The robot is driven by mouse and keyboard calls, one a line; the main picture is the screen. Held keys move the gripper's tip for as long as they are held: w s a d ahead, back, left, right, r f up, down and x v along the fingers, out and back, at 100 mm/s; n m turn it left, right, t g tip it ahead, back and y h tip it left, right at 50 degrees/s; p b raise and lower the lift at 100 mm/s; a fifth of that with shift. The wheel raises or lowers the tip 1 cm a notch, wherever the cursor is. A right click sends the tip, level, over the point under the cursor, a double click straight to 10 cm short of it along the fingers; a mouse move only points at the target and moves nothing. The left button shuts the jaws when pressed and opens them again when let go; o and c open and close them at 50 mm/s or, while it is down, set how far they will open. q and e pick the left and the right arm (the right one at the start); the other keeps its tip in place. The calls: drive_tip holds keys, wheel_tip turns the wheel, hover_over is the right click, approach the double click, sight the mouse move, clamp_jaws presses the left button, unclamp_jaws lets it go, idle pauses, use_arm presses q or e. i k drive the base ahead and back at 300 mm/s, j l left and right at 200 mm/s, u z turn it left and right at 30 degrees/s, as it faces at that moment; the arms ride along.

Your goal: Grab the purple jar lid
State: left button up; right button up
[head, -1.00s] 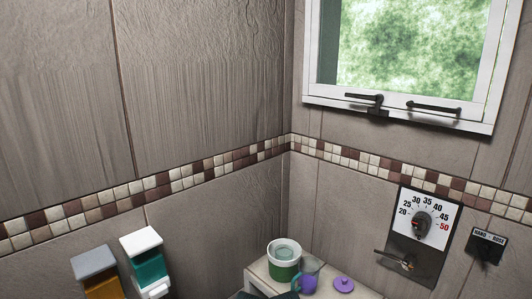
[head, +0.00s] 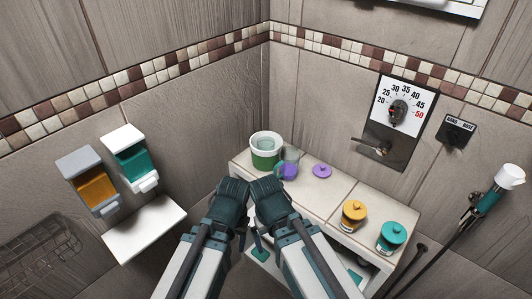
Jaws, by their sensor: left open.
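The purple jar lid (head: 321,171) lies flat with its knob up on the pale tiled ledge (head: 335,195), in the head view. A clear glass jar with purple in it (head: 289,166) stands just left of the lid. My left gripper (head: 233,188) is open, in front of the ledge's left end and well left of the lid. My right gripper (head: 267,187) is beside it, nearer the lid but apart from it. Its fingertips are too unclear to tell open from shut.
A green and white tub (head: 265,150) stands at the ledge's back left. A yellow jar (head: 353,213) and a teal jar (head: 391,236) stand on its right part. Wall dispensers (head: 92,183) and a white shelf (head: 145,228) are at left. A shower handset (head: 497,188) is at right.

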sight(321, 171)
drive_tip(key=k+l+z, duration=0.1)
drive_tip(key=l+z, duration=0.3)
drive_tip(key=k+l+z, duration=0.1)
drive_tip(key=l+z, duration=0.35)
